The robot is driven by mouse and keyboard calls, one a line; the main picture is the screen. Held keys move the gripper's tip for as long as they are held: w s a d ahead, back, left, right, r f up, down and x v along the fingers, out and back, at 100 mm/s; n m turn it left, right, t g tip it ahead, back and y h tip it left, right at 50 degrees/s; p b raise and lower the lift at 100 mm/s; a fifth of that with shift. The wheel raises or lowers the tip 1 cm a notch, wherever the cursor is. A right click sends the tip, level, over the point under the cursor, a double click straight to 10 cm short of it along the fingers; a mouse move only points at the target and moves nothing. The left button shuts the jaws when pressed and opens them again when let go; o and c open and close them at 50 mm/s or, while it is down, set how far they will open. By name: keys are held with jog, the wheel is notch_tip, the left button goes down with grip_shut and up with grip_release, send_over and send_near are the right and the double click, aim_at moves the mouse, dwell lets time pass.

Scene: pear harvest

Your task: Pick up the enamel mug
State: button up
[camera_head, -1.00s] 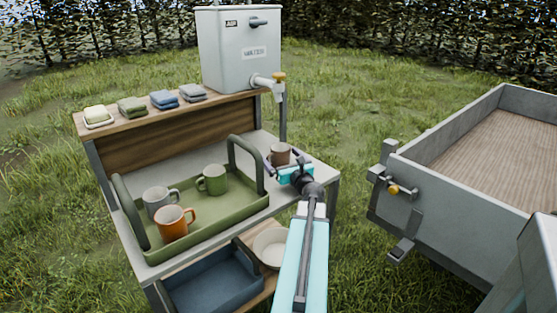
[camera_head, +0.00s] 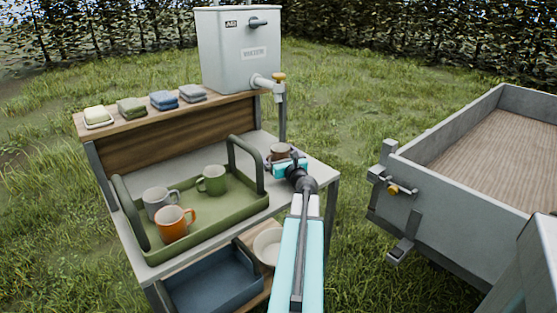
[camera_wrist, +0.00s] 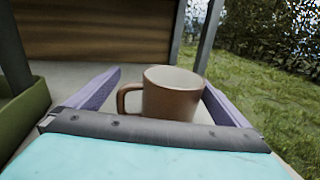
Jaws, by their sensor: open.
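A brown mug (camera_wrist: 172,95) with a pale inside stands upright on the grey table top, its handle to the left in the wrist view. In the head view the mug (camera_head: 281,151) is at the right end of the table, partly hidden by my gripper. My gripper (camera_wrist: 165,85) is open, with one finger on each side of the mug. The fingers appear apart from it, and the mug's lower part is hidden by the gripper body. My gripper also shows in the head view (camera_head: 283,160).
A green tray (camera_head: 240,207) with orange, grey and green mugs stands left of my gripper; its raised handle is close. A water tank (camera_head: 235,50) with a tap is behind. A shelf post rises beyond the mug. A grey trailer (camera_head: 440,190) stands at right.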

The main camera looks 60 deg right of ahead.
aim_at(273, 148)
jog(key=shift+x, duration=1.6)
jog(key=shift+c, duration=0.3)
jog(key=c, duration=1.2)
jog(key=shift+c, duration=0.2)
jog(key=shift+r+p, duration=0.3)
